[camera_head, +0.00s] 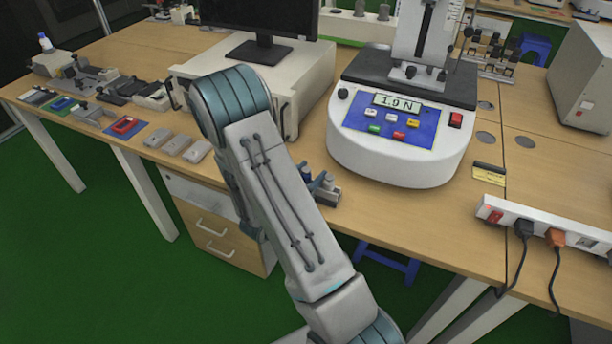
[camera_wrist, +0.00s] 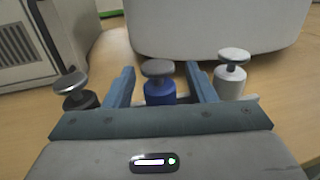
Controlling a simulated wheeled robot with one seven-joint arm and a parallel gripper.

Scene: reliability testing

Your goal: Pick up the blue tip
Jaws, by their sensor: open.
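The blue tip (camera_wrist: 160,88) has a blue base and a grey metal disc on top. It stands upright in the wrist view between the two blue fingers of my gripper (camera_wrist: 161,88). The fingers are open, with a gap showing on each side of the tip. A black tip (camera_wrist: 75,90) stands left of the fingers and a white tip (camera_wrist: 231,75) stands right of them, both with metal discs.
The white force tester (camera_head: 400,150) stands just behind the tips, its display reading 1.9 N. A beige cabinet (camera_head: 318,85) with a monitor (camera_head: 262,20) is to the left. A power strip (camera_head: 545,232) lies at the right edge of the wooden table (camera_head: 440,205).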

